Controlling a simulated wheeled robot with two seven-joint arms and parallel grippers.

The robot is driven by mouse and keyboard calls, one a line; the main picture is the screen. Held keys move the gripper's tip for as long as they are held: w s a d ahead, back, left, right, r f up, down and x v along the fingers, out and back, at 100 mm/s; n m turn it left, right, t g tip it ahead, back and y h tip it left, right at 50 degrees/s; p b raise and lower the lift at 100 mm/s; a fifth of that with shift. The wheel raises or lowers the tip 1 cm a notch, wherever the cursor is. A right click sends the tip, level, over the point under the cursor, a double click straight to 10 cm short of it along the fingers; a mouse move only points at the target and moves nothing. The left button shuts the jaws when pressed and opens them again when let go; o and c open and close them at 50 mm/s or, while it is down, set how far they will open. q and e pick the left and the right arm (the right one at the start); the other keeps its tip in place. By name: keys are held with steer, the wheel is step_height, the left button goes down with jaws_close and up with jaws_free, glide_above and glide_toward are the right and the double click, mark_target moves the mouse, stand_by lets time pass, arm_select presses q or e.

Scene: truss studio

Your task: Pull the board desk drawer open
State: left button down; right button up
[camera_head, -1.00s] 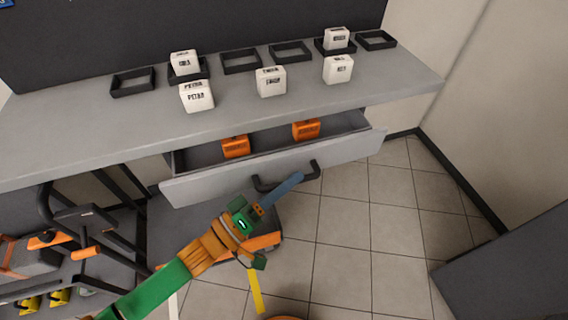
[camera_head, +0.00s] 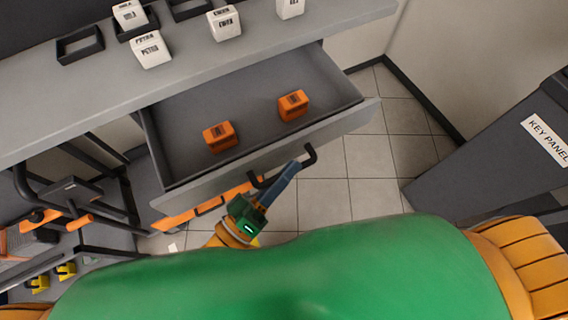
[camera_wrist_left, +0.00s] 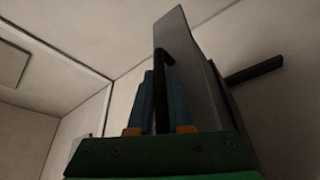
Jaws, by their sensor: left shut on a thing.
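The grey desk drawer (camera_head: 185,126) stands well out from under the desk top, with its inside in view. Two orange blocks lie in it, one to the left (camera_head: 219,136) and one to the right (camera_head: 293,104). The black bar handle (camera_head: 309,157) is on the drawer's front. My left gripper (camera_head: 287,172) is shut on the handle near its middle. In the left wrist view, the blue fingers (camera_wrist_left: 163,100) close around the dark handle (camera_wrist_left: 163,62), beside the drawer's front panel (camera_wrist_left: 185,60). My right gripper is not in view.
The desk top (camera_head: 180,75) carries white labelled blocks (camera_head: 151,50) and black trays (camera_head: 79,45). A dark key panel cabinet (camera_head: 490,150) stands at the right. A black rack with orange parts (camera_head: 80,221) is at the left. Tiled floor (camera_head: 375,180) is clear before the drawer.

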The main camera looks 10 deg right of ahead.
arm_select(q)
steer(key=c, duration=1.1)
jaws_free()
steer(key=b+v, duration=0.1)
steer(key=v, duration=0.6)
steer(key=shift+b, duration=0.3)
